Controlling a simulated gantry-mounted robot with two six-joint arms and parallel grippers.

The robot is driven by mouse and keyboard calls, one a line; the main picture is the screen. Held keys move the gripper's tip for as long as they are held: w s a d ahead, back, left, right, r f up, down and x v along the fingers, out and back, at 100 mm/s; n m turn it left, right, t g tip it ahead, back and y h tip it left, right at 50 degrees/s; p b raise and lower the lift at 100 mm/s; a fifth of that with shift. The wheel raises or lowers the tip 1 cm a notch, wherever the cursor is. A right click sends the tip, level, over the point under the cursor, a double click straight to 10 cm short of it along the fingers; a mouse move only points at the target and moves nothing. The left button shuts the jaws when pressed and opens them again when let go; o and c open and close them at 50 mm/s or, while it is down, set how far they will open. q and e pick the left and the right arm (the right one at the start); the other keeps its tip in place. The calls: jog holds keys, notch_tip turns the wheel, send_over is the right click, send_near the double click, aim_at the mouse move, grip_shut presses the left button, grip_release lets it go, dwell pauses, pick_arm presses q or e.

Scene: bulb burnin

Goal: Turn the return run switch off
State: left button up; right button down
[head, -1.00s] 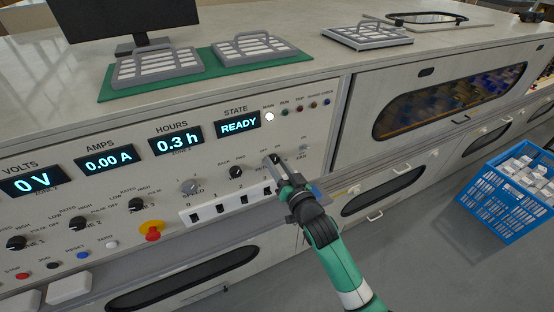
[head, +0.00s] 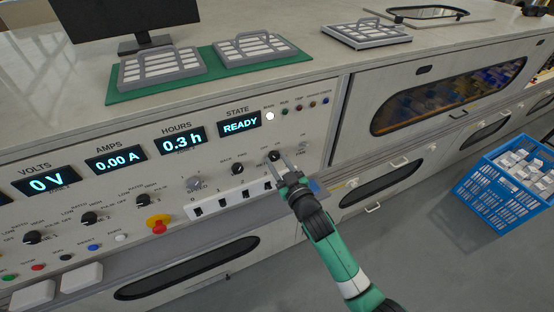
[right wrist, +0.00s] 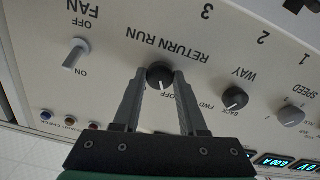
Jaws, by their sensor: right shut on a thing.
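The return run switch is a round black knob with a white mark, on the control panel. It shows in the right wrist view (right wrist: 160,74) and in the head view (head: 274,156). Its white mark points toward the OFF label. My right gripper (right wrist: 160,84) has one finger on each side of the knob and is shut on it. In the head view, the gripper (head: 279,165) reaches the panel from the lower right. The ON label of this switch is not visible in the wrist view. My left gripper is not in view.
The fan switch (right wrist: 76,54) and the black way knob (right wrist: 234,99) flank the return run switch. The grey speed knob (head: 194,184) and a red emergency button (head: 158,224) are further left. The display (head: 240,124) reads READY. A blue crate (head: 508,190) stands at right.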

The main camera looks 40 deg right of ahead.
dwell(0.3)
jog(key=shift+c, duration=2.3)
grip_release()
jog(key=shift+s+a, duration=0.1)
jog(key=shift+s, duration=0.15)
jog(key=p+v, duration=0.2)
jog(key=v, duration=0.9)
jog(key=shift+p, duration=0.35)
